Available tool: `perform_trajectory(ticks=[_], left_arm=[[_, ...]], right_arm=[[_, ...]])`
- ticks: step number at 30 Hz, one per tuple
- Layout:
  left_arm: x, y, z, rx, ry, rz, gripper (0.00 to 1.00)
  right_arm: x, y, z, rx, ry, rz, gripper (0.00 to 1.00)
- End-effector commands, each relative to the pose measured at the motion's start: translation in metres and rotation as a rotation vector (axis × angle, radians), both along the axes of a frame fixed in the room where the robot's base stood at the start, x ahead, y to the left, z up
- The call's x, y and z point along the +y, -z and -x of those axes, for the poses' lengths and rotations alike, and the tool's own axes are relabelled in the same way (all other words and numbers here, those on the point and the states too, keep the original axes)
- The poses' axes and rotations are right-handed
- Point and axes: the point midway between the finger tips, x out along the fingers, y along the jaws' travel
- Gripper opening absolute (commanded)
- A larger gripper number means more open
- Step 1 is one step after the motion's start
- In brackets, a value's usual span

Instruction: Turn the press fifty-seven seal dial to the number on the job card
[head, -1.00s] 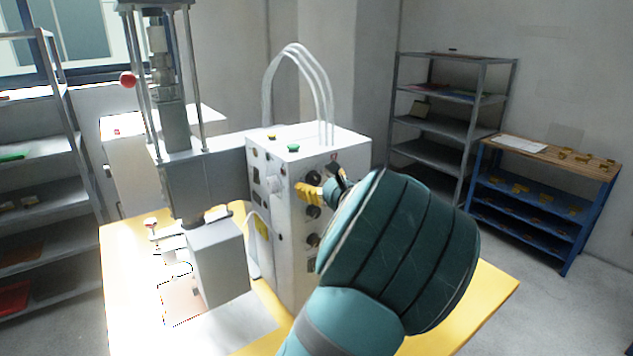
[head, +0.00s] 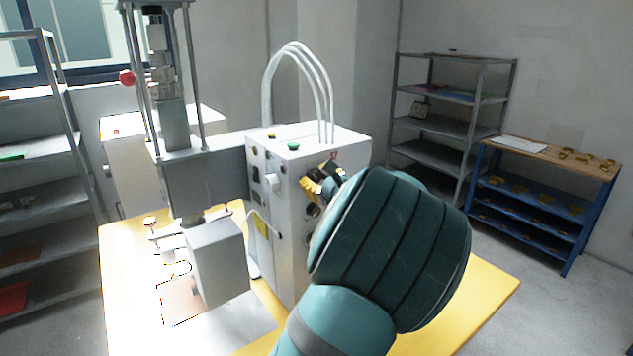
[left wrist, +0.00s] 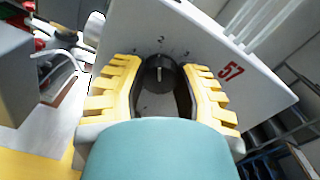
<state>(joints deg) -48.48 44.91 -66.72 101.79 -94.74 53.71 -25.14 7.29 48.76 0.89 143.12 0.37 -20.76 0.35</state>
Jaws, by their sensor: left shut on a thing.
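The press control box (head: 285,180) is a white cabinet on the yellow table. It bears a red "57" in the left wrist view (left wrist: 231,71). The seal dial (left wrist: 160,74) is a black round knob with a pale pointer line, and its pointer points up the panel. A "2" and a "3" are readable above it; other marks are small or hidden. My left gripper (left wrist: 160,84) has yellow ribbed fingers on both sides of the dial and is shut on it. In the head view my left gripper (head: 318,184) reaches the panel's upper part, partly covered by my wrist. My right gripper is not in view.
A press column (head: 172,120) with a red ball handle (head: 127,78) stands left of the box. White hoses (head: 300,75) arch above it. A blue-framed bench (head: 520,195) holding a paper sheet (head: 518,144) and grey shelves (head: 450,110) stand behind at right.

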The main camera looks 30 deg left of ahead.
Motion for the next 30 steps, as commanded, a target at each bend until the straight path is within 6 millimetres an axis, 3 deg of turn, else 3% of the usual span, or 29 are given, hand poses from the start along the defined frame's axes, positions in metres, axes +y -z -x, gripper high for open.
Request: perform_trajectory(ticks=[12, 21, 30], left_arm=[[0.000, 0.003, 0.000, -0.327, 0.000, 0.133, 0.00], [0.001, 0.004, 0.001, -0.567, -0.001, 0.232, 0.00], [0.001, 0.002, 0.001, -0.727, -0.002, 0.298, 0.00]], right_arm=[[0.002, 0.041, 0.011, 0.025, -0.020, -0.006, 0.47], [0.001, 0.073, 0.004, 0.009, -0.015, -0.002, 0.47], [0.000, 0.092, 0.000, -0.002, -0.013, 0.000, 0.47]])
